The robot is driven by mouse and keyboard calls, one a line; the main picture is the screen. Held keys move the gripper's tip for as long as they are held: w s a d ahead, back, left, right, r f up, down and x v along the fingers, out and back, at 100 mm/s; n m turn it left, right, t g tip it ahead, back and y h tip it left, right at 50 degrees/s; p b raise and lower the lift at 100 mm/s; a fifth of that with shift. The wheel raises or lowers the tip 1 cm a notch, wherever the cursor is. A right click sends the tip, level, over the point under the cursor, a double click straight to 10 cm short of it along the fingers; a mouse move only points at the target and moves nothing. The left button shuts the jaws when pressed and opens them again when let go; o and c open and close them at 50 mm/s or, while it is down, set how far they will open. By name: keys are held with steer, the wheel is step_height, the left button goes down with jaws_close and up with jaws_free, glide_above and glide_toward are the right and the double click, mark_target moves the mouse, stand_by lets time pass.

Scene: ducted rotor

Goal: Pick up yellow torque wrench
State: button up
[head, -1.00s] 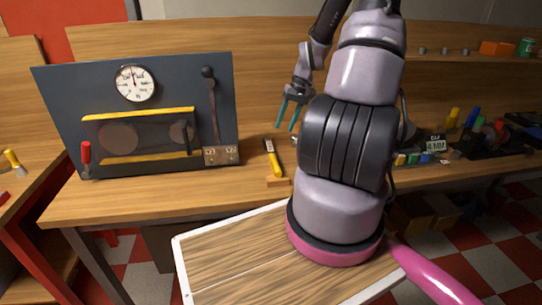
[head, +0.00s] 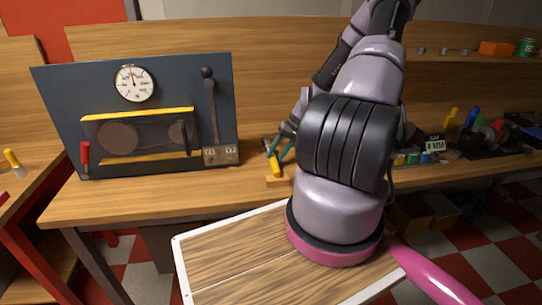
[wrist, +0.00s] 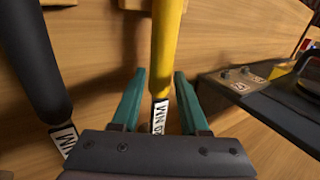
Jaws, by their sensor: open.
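The yellow torque wrench (head: 273,165) stands at the workbench, left of my arm, in the head view. In the wrist view its yellow handle (wrist: 167,45) runs down between my gripper's two teal fingers, with a white printed label near its lower end. My gripper (head: 280,151) is at the wrench in the head view. In the wrist view my gripper (wrist: 158,88) is open, one finger on each side of the handle, with a gap showing on both sides. The wrench's far end is out of the wrist view.
A black handle (wrist: 35,60) with a white label lies left of the fingers in the wrist view. The dark panel (head: 60,105) with gauge and lever stands on the bench to the left. Sockets and coloured tools (head: 470,130) lie at the right.

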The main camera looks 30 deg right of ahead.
steer(key=shift+x, duration=1.4)
jaws_close()
